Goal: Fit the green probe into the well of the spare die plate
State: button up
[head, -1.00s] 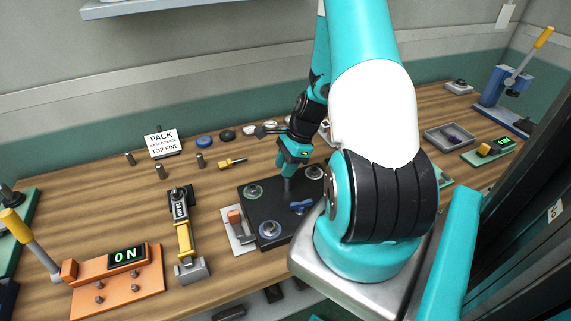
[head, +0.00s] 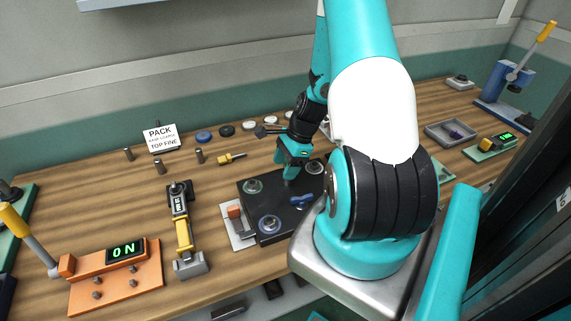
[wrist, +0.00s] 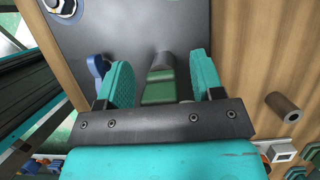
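The green probe (wrist: 158,88) shows in the wrist view between my two fingers, with a grey cylinder (wrist: 163,61) at its far end. My gripper (wrist: 163,82) is open, with a gap on each side of the green part. In the head view my gripper (head: 292,165) is low over the dark plate (head: 265,205), which I take for the spare die plate. A short grey cylinder shows just under it. I cannot tell whether its lower end is in a well, as the contact is unclear.
A blue knob (head: 302,198) and round fittings (head: 269,223) sit on the plate. A yellow-handled tool (head: 184,235) and an orange ON box (head: 118,270) lie further left. Bare wood lies between them.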

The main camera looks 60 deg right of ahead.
jog(key=b+v, duration=0.1)
jog(key=v, duration=1.6)
jog(key=shift+r+b, duration=0.25)
jog(key=shift+b, duration=0.1)
jog(key=shift+a, duration=0.1)
jog(key=w+a+r+n+g, duration=0.1)
jog(key=w+a+r+n, duration=0.2)
jog(key=a+n, duration=0.55)
jog(key=w+a+r+n, duration=0.3)
jog(key=a+n, duration=0.2)
jog(key=a, duration=0.7)
jog(key=s+a+r+n, duration=0.2)
jog(key=s+a+n, duration=0.4)
jog(key=a+n, duration=0.3)
jog(key=s+a+r+n+g, duration=0.1)
jog(key=s+a+r+n, duration=0.1)
jog(key=s+a+n, duration=0.5)
jog(key=a+n, duration=0.2)
jog(key=a, duration=0.1)
jog(key=shift+a, duration=0.3)
